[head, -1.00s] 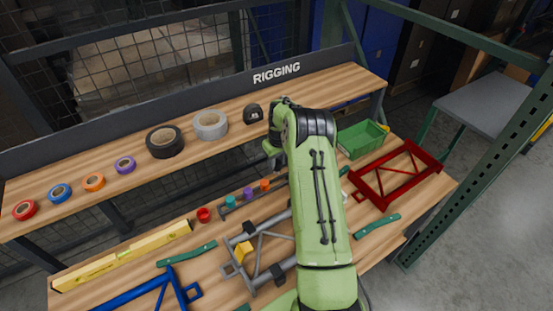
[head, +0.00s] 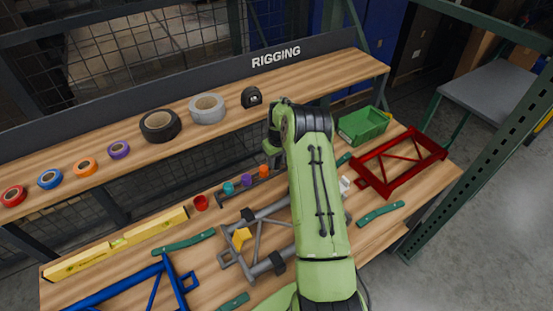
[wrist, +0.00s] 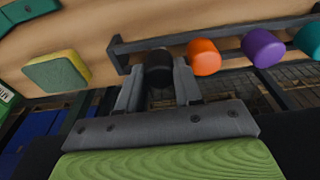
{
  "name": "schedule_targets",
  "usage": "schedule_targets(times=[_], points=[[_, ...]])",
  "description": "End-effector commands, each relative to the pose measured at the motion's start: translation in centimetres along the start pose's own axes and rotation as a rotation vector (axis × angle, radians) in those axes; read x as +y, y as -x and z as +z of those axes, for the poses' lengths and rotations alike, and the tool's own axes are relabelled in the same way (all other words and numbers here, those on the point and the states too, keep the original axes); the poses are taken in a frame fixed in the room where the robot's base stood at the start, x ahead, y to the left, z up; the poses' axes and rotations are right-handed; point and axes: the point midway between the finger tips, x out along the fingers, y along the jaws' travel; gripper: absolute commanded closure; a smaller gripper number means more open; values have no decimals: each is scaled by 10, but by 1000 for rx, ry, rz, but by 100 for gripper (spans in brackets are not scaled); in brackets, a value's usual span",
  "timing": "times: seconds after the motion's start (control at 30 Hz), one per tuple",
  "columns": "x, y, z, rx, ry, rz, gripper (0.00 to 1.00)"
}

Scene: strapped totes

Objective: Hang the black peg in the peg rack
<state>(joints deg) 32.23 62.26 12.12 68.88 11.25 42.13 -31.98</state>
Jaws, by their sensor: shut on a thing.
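The black peg (wrist: 158,68) is held between the two fingers of my gripper (wrist: 157,82) in the wrist view. The gripper is shut on it. The dark peg rack (wrist: 118,52) runs just beyond the fingers, and the peg is beside its end, left of the orange peg (wrist: 204,57). I cannot tell whether the peg touches the rack. In the head view the rack (head: 222,204) is partly hidden behind my arm, and the black peg and fingertips are hidden too.
A yellow-green sponge (wrist: 57,70) lies left of my gripper. A grey frame (head: 262,240), green bin (head: 363,125) and red frame (head: 400,160) surround my arm.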

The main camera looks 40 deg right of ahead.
Motion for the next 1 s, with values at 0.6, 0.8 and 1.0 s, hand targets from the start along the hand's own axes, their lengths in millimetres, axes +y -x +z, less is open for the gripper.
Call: schedule_targets(times=[0.6, 0.8, 1.0], points=[[0, -3, 0, 0, 0, 0, 36], [0, -1, 0, 1, 0, 1, 36], [1, 38, -1, 5, 1, 4, 36]])
